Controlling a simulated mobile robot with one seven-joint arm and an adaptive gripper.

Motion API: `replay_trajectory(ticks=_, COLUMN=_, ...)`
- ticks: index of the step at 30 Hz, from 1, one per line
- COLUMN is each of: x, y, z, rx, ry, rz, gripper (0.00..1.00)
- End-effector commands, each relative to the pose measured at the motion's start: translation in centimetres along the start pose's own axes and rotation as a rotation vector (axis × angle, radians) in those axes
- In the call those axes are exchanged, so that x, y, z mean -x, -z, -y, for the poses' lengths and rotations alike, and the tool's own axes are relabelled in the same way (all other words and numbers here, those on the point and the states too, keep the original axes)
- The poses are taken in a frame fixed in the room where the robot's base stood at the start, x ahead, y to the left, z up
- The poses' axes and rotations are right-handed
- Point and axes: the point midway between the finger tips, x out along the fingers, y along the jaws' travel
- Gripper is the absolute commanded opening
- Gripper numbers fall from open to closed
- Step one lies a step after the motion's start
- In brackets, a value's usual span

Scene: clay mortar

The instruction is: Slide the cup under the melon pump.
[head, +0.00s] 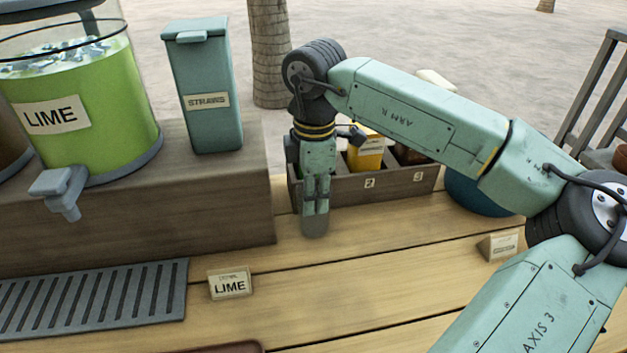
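My gripper (315,215) points straight down in front of a wooden rack (398,189), low over the plank counter. Its fingers look close together, seen edge-on. A greyish rounded piece shows at their lower end; I cannot tell whether it is a fingertip or something held. No cup can be made out for certain. The rack has compartments marked 2 and 3. A yellow bottle (366,152) stands behind the 2 and a dark brown one (409,155) behind the 3. The rack's left end is partly hidden by my gripper. No melon label is readable, so I cannot identify the melon pump.
A lime dispenser (95,135) and a teal straws box (207,90) stand on a raised wooden block (190,215) at left. A slatted drip tray (95,300) and a lime card (230,284) lie in front. A blue bowl (472,196) and another card (498,245) are right.

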Motion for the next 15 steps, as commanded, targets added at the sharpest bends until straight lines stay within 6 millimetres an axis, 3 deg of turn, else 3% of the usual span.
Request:
replay_trajectory(ticks=9, x=-5.5, y=0.1, z=0.1, rx=0.002, ry=0.002, rz=-0.003, gripper=0.26)
replay_trajectory(ticks=15, x=-7.4, y=0.0, z=0.0, rx=0.0, ry=0.001, rz=-0.001, gripper=0.26)
